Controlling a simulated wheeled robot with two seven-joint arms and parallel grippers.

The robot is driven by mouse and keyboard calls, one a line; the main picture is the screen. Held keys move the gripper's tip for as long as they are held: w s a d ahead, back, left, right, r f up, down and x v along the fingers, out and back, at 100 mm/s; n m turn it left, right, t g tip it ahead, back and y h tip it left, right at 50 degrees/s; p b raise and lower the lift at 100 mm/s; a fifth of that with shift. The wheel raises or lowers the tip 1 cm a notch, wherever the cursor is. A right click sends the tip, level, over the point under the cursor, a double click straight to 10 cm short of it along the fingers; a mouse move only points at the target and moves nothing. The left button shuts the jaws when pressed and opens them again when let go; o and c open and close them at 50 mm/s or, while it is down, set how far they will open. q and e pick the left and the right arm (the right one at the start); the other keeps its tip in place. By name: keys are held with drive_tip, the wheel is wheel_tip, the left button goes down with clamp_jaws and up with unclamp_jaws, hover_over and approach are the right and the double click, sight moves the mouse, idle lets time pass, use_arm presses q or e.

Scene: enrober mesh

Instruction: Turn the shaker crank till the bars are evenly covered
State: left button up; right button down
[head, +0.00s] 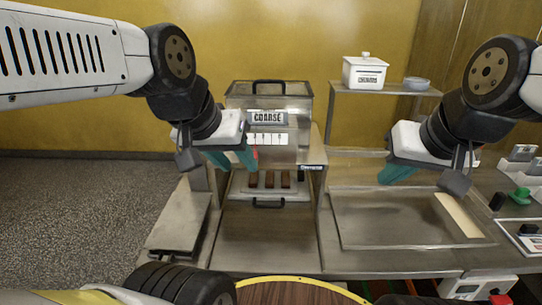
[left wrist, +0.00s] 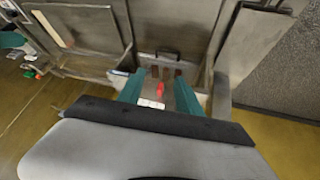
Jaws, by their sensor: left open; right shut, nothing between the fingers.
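The shaker (head: 268,100) is a metal box with a clear upper part and a COARSE label, standing at the middle left of the bench. Three brown bars (head: 269,180) lie side by side in its lower opening; any covering on them is too small to judge. A small red part (head: 255,153), perhaps the crank's grip, shows beside my left gripper (head: 235,162). In the left wrist view this red part (left wrist: 160,88) appears between the open teal fingers, apart from both. The rest of the crank is hidden. My right gripper (head: 397,173) is shut and empty above the right-hand tray.
A shallow metal tray (head: 400,240) with a pale strip (head: 458,216) lies on the right. A shelf (head: 385,92) behind holds a white lidded box (head: 365,73) and a stack of dishes (head: 417,83). Small items, one a green piece (head: 519,196), stand at far right.

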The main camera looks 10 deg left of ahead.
use_arm(q)
drive_tip(key=w+a+r+m+g, duration=0.1)
drive_tip(key=w+a+r+m, duration=0.1)
drive_tip(key=w+a+r, duration=1.1)
drive_tip(key=w+a+r+m+g, duration=0.1)
drive_tip(key=w+a+r, duration=0.2)
drive_tip(key=a+r, duration=0.15)
drive_tip(key=w+a+r+m, duration=0.2)
drive_tip(key=a+r, duration=0.1)
drive_tip(key=a, duration=0.3)
drive_tip(key=x, duration=0.7)
drive_tip(key=shift+a+f, duration=0.15)
drive_tip(key=shift+f, duration=0.3)
clamp_jaws()
